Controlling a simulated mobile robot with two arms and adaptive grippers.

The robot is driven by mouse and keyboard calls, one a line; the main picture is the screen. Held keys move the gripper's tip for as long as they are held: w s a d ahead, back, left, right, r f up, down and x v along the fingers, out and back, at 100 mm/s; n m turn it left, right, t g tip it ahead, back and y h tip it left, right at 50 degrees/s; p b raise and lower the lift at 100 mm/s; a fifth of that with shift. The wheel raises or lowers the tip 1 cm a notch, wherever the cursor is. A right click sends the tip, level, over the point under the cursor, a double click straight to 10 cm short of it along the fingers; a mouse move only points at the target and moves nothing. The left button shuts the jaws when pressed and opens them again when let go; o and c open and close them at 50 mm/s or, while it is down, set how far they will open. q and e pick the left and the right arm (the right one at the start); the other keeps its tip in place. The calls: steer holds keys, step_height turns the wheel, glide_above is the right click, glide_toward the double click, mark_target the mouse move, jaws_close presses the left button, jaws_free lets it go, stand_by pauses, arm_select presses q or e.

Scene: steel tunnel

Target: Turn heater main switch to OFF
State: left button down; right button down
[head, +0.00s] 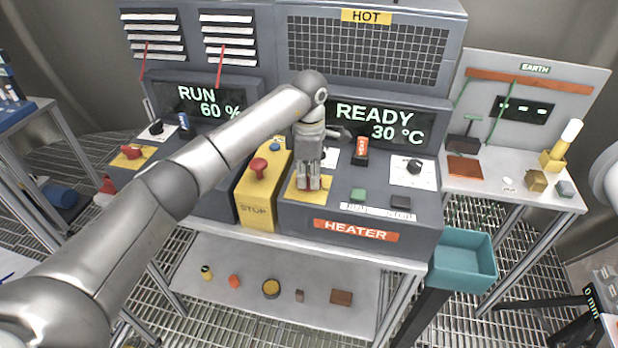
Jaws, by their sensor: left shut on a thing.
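The heater unit (430,215) stands in the middle, with an orange HEATER label on its front. Its display (375,125) reads READY 30 °C. The heater main switch (313,189) is a red handle on a yellow plate (298,193) at the left of the heater's panel. My left gripper (313,184) reaches down from above and is shut on this red handle. The fingers cover most of the handle, so its exact angle is hard to tell. My right gripper is not in view.
A yellow STOP post with a red button (258,166) stands close left of the switch. An orange-topped heater lever (362,150), a white-plated knob (414,166) and green and dark buttons lie to the right. A teal bin (465,262) hangs at the front right.

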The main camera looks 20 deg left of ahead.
arm_select(q)
steer(key=n+b, duration=0.2)
steer(key=n, duration=0.1)
steer(key=shift+w+a+f, duration=0.1)
steer(key=n+b, duration=0.2)
steer(key=n, duration=0.3)
steer(key=n+b, duration=0.2)
steer(key=n, duration=0.2)
steer(key=shift+r+n+b, duration=0.2)
steer(key=shift+n+b, duration=0.45)
steer(key=shift+n, duration=1.55)
steer(key=c, duration=1.5)
jaws_free()
